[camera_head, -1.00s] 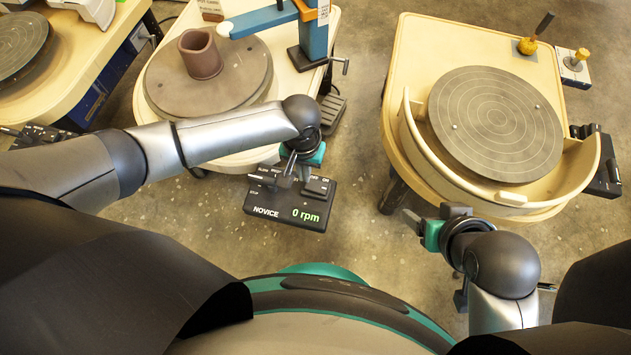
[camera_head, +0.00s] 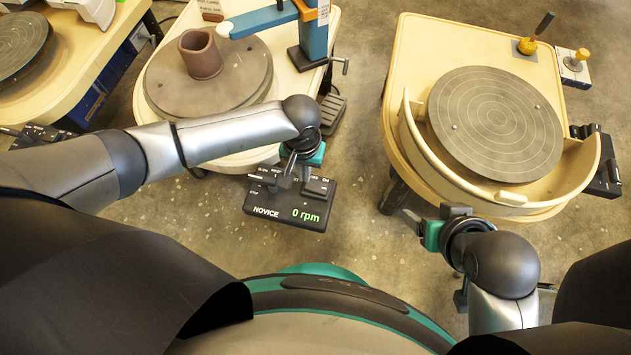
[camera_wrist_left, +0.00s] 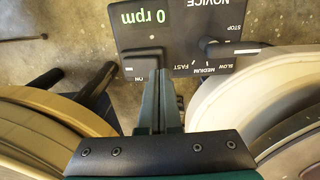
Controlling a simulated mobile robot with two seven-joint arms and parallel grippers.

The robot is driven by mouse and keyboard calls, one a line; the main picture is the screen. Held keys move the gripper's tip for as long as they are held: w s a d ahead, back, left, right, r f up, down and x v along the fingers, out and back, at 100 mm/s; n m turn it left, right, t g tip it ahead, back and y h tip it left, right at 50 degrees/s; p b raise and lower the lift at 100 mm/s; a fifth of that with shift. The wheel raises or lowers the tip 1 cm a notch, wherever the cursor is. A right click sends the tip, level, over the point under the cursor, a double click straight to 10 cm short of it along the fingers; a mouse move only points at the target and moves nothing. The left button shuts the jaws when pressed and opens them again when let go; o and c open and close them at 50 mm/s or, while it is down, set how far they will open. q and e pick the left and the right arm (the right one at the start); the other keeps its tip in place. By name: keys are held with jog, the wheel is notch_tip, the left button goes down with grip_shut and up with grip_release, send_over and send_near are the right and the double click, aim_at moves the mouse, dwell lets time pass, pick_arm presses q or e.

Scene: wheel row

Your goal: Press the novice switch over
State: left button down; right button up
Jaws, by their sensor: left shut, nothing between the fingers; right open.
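The novice control box (camera_head: 262,200) is black, reads "NOVICE" and "0 rpm", and sits at the front of the left wheel table. Its dark rocker switch (camera_head: 320,187), by the "ON" label, is at its right side; it also shows in the left wrist view (camera_wrist_left: 138,66). A speed lever (camera_wrist_left: 212,46) stands by the STOP-to-FAST marks. My left gripper (camera_head: 305,178) is shut and empty, pointing down over the box. In the wrist view its fingertips (camera_wrist_left: 158,76) are right beside the switch; I cannot tell if they touch. My right gripper (camera_head: 416,226) is open and empty, away from the box.
A grey wheel (camera_head: 235,95) with a brown clay pot (camera_head: 200,54) is behind the box. A blue arm stand (camera_head: 312,38) rises beside it. Another wheel table (camera_head: 405,60) with a ringed wheel head (camera_head: 495,122) is on the right. Bare floor (camera_head: 355,130) lies between the tables.

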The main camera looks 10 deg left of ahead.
pick_arm(q)
jog(key=shift+f, duration=0.1)
dwell(0.3)
jog(key=shift+f+b, duration=0.6)
jog(key=shift+f, duration=0.5)
jog(key=shift+r+p, duration=0.2)
jog(key=shift+p, duration=0.5)
jog(key=shift+a+r+p, duration=0.15)
jog(key=shift+a+p, duration=0.6)
jog(key=shift+a, duration=0.3)
jog(key=shift+w+a+r+p, duration=0.15)
jog(key=shift+a+p, duration=0.75)
jog(key=shift+a, duration=1.05)
notch_tip(320, 180, up, 8)
jog(key=p, duration=0.9)
